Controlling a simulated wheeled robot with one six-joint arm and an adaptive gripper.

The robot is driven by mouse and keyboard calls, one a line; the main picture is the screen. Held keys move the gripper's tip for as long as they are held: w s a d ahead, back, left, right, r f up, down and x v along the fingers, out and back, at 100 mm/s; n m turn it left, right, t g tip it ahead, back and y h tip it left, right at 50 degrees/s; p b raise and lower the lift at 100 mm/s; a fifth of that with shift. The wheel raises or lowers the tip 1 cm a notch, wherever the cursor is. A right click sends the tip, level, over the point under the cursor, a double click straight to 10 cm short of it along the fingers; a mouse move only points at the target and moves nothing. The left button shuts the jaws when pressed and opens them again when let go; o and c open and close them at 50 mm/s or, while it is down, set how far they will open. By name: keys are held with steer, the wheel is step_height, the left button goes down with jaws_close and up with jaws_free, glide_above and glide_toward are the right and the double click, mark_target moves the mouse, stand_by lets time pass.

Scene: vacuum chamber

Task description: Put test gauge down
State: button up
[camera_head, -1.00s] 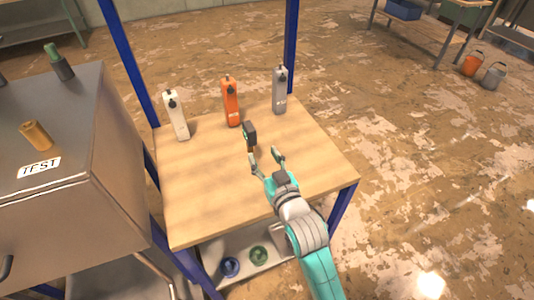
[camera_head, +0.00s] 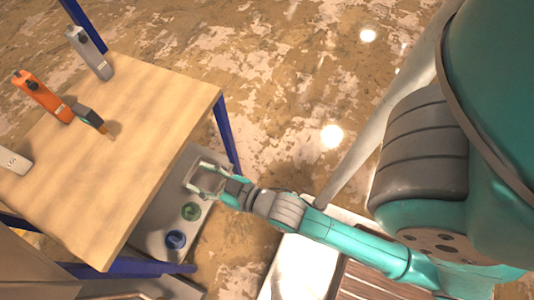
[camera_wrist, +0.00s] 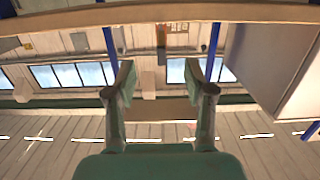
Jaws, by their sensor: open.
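A small dark gauge with a brass-coloured tip (camera_head: 90,117), which I take to be the test gauge, stands on the wooden tabletop (camera_head: 150,125), close beside a tall orange device. It is free of my gripper. My gripper (camera_head: 198,177) is open and empty, off the table's near right edge and close to the lower grey shelf. In the wrist view the two fingers (camera_wrist: 160,80) are apart with nothing between them. The gauge does not show in the wrist view.
An orange device (camera_head: 42,97), a grey device (camera_head: 90,52) and a white device (camera_head: 14,160) stand along the tabletop's far side. A green round part (camera_head: 190,211) and a blue round part (camera_head: 175,239) sit on the lower shelf (camera_head: 152,222). The tabletop's near part is clear.

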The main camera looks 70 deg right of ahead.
steer(key=s+r+g, duration=0.1)
steer(key=s, duration=2.1)
steer(key=shift+r+g, duration=0.2)
steer(key=shift+g, duration=0.2)
